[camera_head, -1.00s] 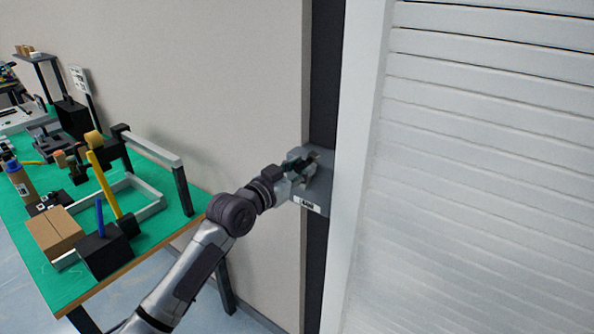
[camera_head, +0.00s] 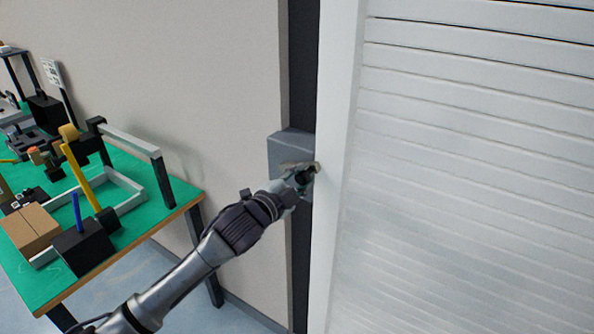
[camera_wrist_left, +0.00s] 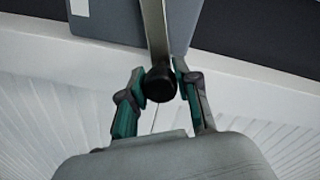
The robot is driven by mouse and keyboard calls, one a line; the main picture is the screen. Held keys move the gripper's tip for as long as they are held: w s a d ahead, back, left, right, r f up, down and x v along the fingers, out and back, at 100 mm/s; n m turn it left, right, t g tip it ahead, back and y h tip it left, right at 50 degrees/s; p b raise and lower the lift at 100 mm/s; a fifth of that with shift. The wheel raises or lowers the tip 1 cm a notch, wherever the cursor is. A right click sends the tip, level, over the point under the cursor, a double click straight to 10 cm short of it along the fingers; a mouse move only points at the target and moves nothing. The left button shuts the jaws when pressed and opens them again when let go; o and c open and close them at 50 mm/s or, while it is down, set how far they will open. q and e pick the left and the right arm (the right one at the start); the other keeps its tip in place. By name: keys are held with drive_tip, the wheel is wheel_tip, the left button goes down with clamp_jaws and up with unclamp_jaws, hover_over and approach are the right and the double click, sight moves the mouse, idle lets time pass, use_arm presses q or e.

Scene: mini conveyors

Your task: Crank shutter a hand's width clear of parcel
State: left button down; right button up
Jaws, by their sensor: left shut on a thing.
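The white slatted shutter (camera_head: 480,130) fills the right of the head view, and its slats reach the bottom edge of the picture. A grey crank box (camera_head: 285,150) is fixed on the dark strip left of the shutter frame. In the left wrist view a metal crank arm (camera_wrist_left: 154,30) comes down from the grey box and ends in a black knob (camera_wrist_left: 160,84). My left gripper (camera_head: 305,172) is at the crank; in the wrist view its fingers (camera_wrist_left: 160,95) are shut on the knob from both sides. My right gripper and the parcel by the shutter are not in view.
A green-topped workbench (camera_head: 140,225) stands at the left, with a cardboard box (camera_head: 32,230), a black holder (camera_head: 85,245) and a white frame on it. The white shutter frame (camera_head: 340,150) stands close to my gripper. Floor shows below the bench.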

use_arm(q)
wheel_tip(320, 180, down, 2)
drive_tip(key=shift+s+d+f+m, duration=0.1)
drive_tip(key=shift+s+d+m, duration=0.05)
drive_tip(key=shift+m, duration=1.05)
drive_tip(key=shift+f+m+b, duration=0.4)
drive_tip(key=shift+f+m, duration=0.5)
drive_tip(key=shift+m, duration=0.4)
drive_tip(key=c, duration=0.8)
unclamp_jaws()
drive_tip(key=v, duration=1.2)
drive_tip(key=shift+d, duration=0.1)
